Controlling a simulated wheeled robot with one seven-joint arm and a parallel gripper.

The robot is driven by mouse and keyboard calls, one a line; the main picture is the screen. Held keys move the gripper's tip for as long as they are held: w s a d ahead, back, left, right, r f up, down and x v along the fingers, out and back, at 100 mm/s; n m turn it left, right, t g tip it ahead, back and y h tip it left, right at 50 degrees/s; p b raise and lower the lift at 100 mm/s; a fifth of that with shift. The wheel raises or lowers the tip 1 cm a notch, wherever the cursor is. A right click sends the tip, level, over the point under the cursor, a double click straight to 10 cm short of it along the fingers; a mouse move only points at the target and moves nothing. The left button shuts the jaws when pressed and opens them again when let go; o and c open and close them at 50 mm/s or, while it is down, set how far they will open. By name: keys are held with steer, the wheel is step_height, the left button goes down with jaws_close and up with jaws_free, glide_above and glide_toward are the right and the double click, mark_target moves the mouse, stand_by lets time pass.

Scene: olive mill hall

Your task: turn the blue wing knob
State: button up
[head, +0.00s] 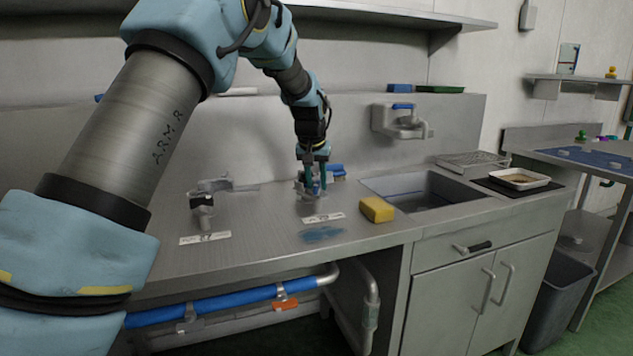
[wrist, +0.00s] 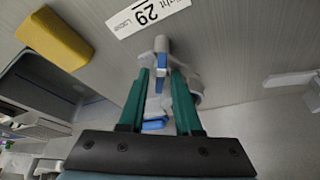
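My gripper (head: 314,183) is lowered over a small grey valve fixture on the steel counter. In the wrist view its two green fingers (wrist: 162,70) stand on either side of a narrow blue wing knob (wrist: 161,63), with slight gaps seeming to show. The fingers look open; contact with the wing is hard to judge. The grey fixture body (wrist: 160,45) shows past the fingertips. Another blue part (wrist: 154,124) shows closer in between the fingers. In the head view blue parts (head: 337,170) show just right of my gripper, and the fingers hide much of the fixture.
A label marked 29 (wrist: 147,14) lies in front of the fixture. A yellow sponge (head: 377,209) and a blue patch (head: 323,234) are nearby. Another grey fixture (head: 204,205) stands left. A sink (head: 425,188) is right, below a wall tap with a blue lever (head: 403,106).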

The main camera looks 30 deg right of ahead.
jaws_close()
steer(key=shift+m, duration=0.3)
stand_by(0.3)
steer(key=shift+w+a+m+g+h+p, duration=0.15)
steer(key=shift+m+g+h+p, duration=0.2)
steer(key=shift+m, duration=0.65)
steer(key=m+g+h+p, duration=0.1)
steer(key=m, duration=0.2)
steer(key=shift+w+r, duration=0.1)
steer(key=m+g+p, duration=0.2)
steer(key=m, duration=0.3)
steer(key=shift+w+m, duration=0.15)
steer(key=shift+m, duration=0.25)
steer(key=shift+g+p, duration=0.25)
steer(key=shift+p, duration=0.05)
steer(key=shift+o, duration=1.1)
jaws_free()
